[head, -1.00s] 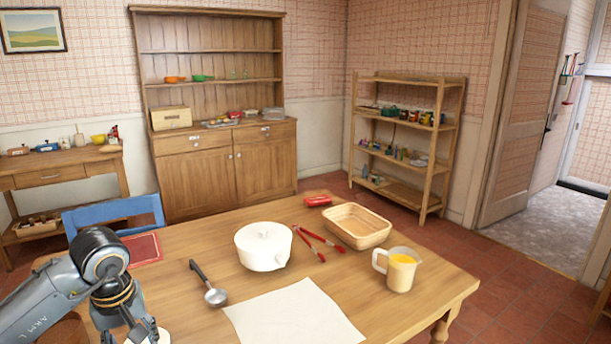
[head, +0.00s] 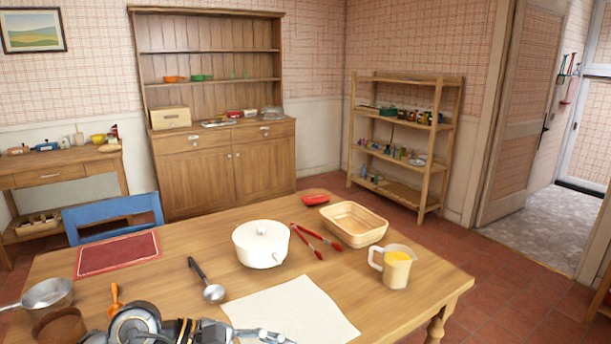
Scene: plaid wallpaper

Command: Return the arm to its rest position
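My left arm (head: 140,328) is low at the bottom edge of the head view. Its gripper (head: 268,336) points right, over the near edge of the white cloth (head: 293,305) on the wooden table. The gripper is partly cut off by the picture edge, so I cannot tell whether its fingers are open or shut. I see nothing held in the part that shows. My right gripper is not in view.
The table (head: 190,240) holds a ladle (head: 212,292), white pot (head: 262,244), red tongs (head: 316,237), basket (head: 353,224), pitcher (head: 397,268), red mat (head: 118,252), saucepan (head: 46,294), brown bowl (head: 60,326) and orange spoon (head: 116,300). A blue chair (head: 112,207) stands behind.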

